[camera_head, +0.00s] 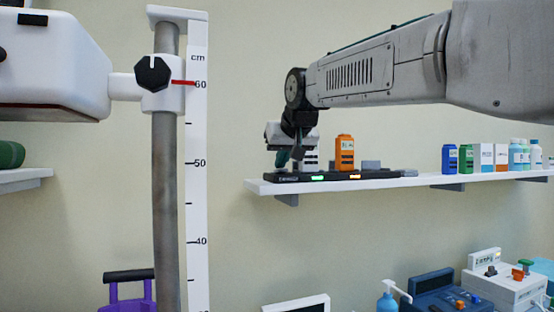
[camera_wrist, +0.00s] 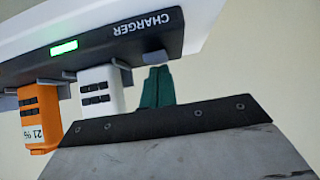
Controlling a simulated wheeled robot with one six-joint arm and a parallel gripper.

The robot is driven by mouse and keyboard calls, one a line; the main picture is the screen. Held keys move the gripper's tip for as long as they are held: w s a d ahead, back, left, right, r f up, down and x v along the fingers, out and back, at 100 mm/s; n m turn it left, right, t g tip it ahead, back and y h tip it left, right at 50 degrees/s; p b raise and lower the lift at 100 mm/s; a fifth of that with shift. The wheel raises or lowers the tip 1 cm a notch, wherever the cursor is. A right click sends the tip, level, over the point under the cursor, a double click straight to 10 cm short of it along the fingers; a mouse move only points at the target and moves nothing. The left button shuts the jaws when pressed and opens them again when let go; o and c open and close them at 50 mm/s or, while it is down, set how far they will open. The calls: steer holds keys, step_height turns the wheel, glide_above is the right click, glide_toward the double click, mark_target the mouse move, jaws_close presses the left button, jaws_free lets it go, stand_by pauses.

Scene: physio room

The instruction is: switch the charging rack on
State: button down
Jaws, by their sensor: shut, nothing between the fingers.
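The charging rack (camera_head: 340,177) is a long dark bar on the wall shelf, with a lit green light and a lit orange light on its front. In the wrist view the rack (camera_wrist: 92,52) appears upside down, with the word CHARGER and the green light lit. An orange battery (camera_head: 344,154) stands in it; a white battery (camera_wrist: 97,92) sits beside that. My gripper (camera_head: 283,158) is shut and empty at the rack's left end. In the wrist view its teal fingertips (camera_wrist: 157,86) are close to a small grey piece (camera_wrist: 156,57) on the rack; I cannot tell if they touch.
The shelf (camera_head: 425,181) also carries blue, green and white boxes and bottles to the right. A height-measuring post (camera_head: 165,200) stands at left. Devices (camera_head: 440,292) and a pump bottle stand lower right. Bare wall lies between post and shelf.

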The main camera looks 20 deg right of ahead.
steer(key=shift+w+a, duration=0.1)
steer(key=shift+w, duration=0.1)
steer(key=shift+w+r, duration=0.2)
steer(key=shift+w, duration=0.4)
steer(key=shift+w+r, duration=0.1)
steer(key=shift+r, duration=0.4)
steer(key=r, duration=0.3)
steer(key=shift+w, duration=0.2)
steer(key=w+r+v, duration=0.1)
steer(key=v, duration=0.8)
steer(key=shift+r, duration=0.6)
steer(key=shift+s+f, duration=0.1)
